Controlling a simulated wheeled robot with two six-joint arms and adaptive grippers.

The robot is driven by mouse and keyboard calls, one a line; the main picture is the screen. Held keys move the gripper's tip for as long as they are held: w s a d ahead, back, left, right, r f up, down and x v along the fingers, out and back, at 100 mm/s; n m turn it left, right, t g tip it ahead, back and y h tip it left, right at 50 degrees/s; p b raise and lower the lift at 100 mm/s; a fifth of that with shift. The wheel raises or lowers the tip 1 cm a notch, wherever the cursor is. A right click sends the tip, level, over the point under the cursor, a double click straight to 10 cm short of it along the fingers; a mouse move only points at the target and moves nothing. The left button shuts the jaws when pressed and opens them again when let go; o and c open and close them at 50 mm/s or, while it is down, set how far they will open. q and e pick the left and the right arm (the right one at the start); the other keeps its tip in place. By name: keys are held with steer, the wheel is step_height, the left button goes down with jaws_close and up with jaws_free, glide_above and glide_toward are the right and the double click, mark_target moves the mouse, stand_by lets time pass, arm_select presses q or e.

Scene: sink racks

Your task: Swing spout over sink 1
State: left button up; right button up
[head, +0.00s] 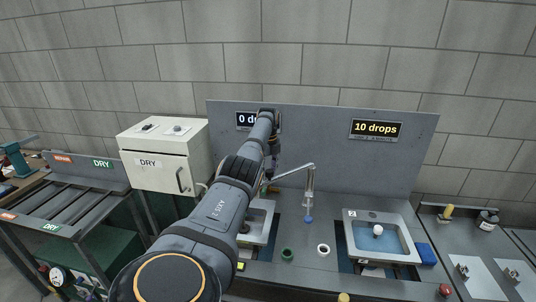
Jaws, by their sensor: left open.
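The silver faucet (311,188) stands on the counter between the two sinks. Its spout (294,172) reaches left from the top of the post, towards the left sink (262,218), and its far end is close to my gripper. My left arm hides much of the left sink. My left gripper (271,168) is open near the spout's left end; I cannot tell whether it touches the spout. The right sink (412,251), marked 2, holds a white ball (377,230). My right gripper is not in view.
A grey back panel (325,140) carries a partly hidden display (243,119) and a "10 drops" display (376,128). A green ring (287,255) and a white ring (323,250) lie in front of the faucet. A blue sponge (426,254) is beside the right sink. A white DRY cabinet (160,165) stands left.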

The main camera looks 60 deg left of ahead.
arm_select(q)
step_height(320, 180, up, 8)
steer(key=shift+f, duration=0.25)
stand_by(0.5)
